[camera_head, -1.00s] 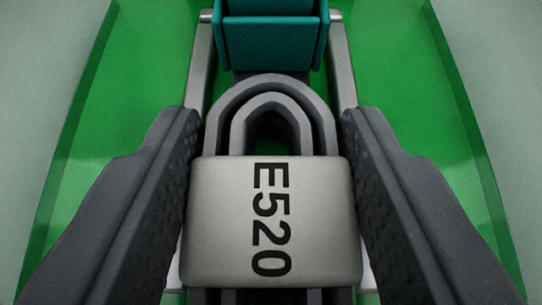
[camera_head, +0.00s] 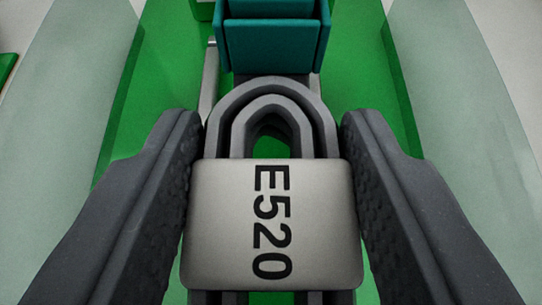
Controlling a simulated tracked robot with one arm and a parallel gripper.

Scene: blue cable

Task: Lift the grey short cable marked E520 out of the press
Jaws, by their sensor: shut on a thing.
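The grey short cable (camera_head: 272,92) is looped, with a light grey block marked E520 (camera_head: 225,225) around it. My gripper (camera_head: 272,190) is shut on the block, one dark finger at each side. The press shows behind and below as a green base (camera_head: 155,90), a teal block (camera_head: 270,45) at the top middle and a metal rail (camera_head: 209,90) at the left. The cable's lower end runs out of the bottom of the view. Whether the cable still touches the press, I cannot tell.
Pale grey-green surfaces (camera_head: 65,110) flank the green base on both sides. A green edge (camera_head: 8,68) of another thing shows at the far left. Space beside my fingers looks clear.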

